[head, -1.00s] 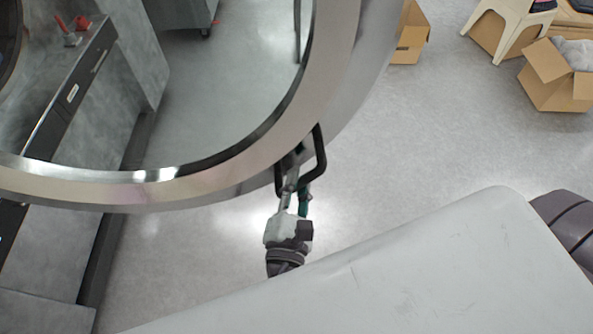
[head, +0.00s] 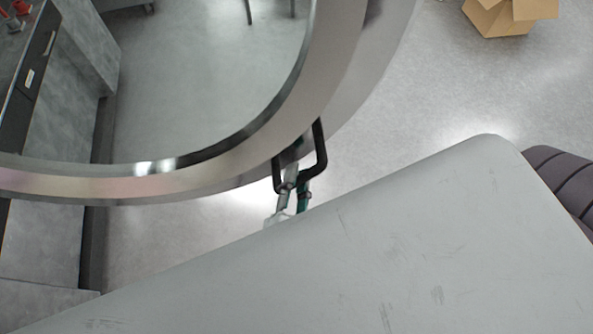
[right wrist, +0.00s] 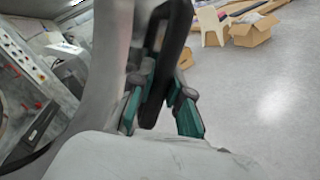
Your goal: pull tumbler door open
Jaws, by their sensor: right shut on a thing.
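The tumbler door is a round metal ring (head: 225,180) with a clear window, filling the upper left of the head view. It stands swung out over the floor, away from the grey machine body. Its black loop handle (head: 321,150) sits on the lower right of the ring. In the right wrist view the green-padded fingers of the gripper (right wrist: 160,98) lie on both sides of the black handle (right wrist: 173,58). My left gripper is out of view.
The grey machine body with a dark panel edge (head: 28,75) and red knobs stands at the left. An open cardboard box (head: 510,15) lies on the floor at the upper right. The right wrist view shows a pale stool (right wrist: 212,25).

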